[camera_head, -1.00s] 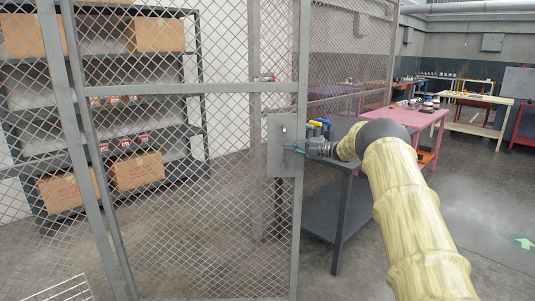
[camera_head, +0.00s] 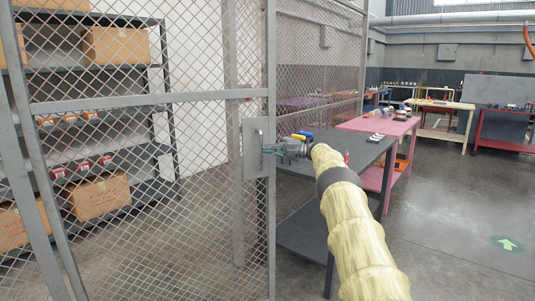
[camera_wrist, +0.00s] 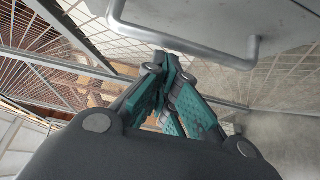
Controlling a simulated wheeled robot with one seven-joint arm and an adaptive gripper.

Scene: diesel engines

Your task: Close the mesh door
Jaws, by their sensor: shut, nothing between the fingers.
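The grey-framed mesh door (camera_head: 150,101) stands in front of me in the head view. Its lock plate (camera_head: 257,163) is at the door's right edge and bears a metal pull handle (camera_head: 257,150). My gripper (camera_head: 268,150) is at the right side of the handle, with its fingers shut and empty. In the wrist view the teal fingertips (camera_wrist: 165,62) are together, close to the bar of the handle (camera_wrist: 180,42). I cannot tell whether they touch it. Part of the door's frame edge is behind my gripper.
Shelves (camera_head: 90,104) with cardboard boxes (camera_head: 100,197) stand behind the mesh. A dark table (camera_head: 310,222) stands just right of the door edge, partly behind my arm. Pink (camera_head: 385,125) and wooden (camera_head: 445,104) tables stand farther back. The floor at right (camera_head: 450,225) is clear.

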